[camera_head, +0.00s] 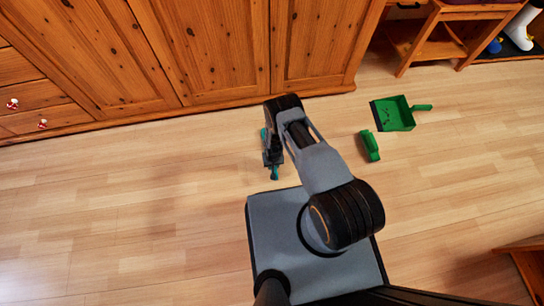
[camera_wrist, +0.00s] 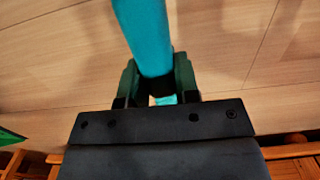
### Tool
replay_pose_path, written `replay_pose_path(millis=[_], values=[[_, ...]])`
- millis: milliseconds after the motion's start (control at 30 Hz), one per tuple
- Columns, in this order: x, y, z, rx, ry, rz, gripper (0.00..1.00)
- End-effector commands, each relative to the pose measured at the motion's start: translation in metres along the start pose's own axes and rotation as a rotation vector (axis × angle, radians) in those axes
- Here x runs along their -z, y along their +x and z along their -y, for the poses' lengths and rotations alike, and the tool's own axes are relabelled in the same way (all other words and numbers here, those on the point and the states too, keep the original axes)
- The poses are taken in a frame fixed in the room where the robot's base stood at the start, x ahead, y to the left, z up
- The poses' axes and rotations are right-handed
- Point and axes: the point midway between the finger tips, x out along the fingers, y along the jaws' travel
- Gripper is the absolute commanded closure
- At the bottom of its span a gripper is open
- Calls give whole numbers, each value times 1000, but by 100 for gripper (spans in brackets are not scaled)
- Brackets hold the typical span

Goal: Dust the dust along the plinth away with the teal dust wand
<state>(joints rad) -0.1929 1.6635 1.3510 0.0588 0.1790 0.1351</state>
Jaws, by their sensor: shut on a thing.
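My gripper (camera_head: 273,158) is shut on the teal dust wand (camera_head: 275,173) and hangs low over the wood floor, in front of the wardrobe's plinth (camera_head: 190,113). In the wrist view, the wand (camera_wrist: 147,35) runs up from between the two fingers of my gripper (camera_wrist: 158,88). Only short teal pieces show in the head view, the rest being hidden by my gripper and arm. Its dusting end cannot be made out. I cannot make out dust along the plinth in either view.
A green dustpan (camera_head: 396,114) with dark bits in it lies on the floor to the right, with a green brush (camera_head: 370,146) near it. An open wooden rack (camera_head: 435,45) stands at the top right. The floor (camera_head: 110,195) to the left is clear.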

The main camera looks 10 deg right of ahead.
Motion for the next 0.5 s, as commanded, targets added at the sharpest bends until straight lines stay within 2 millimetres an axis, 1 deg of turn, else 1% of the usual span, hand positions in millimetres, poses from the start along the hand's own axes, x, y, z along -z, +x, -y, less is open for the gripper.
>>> replay_pose_path(millis=[100, 200, 367, 500], values=[[-11, -1, 0, 0, -1, 1, 100], [-15, 0, 0, 0, 0, 0, 100], [-17, -1, 0, 0, 0, -2, 100], [-18, -9, 0, 0, -1, -2, 100]])
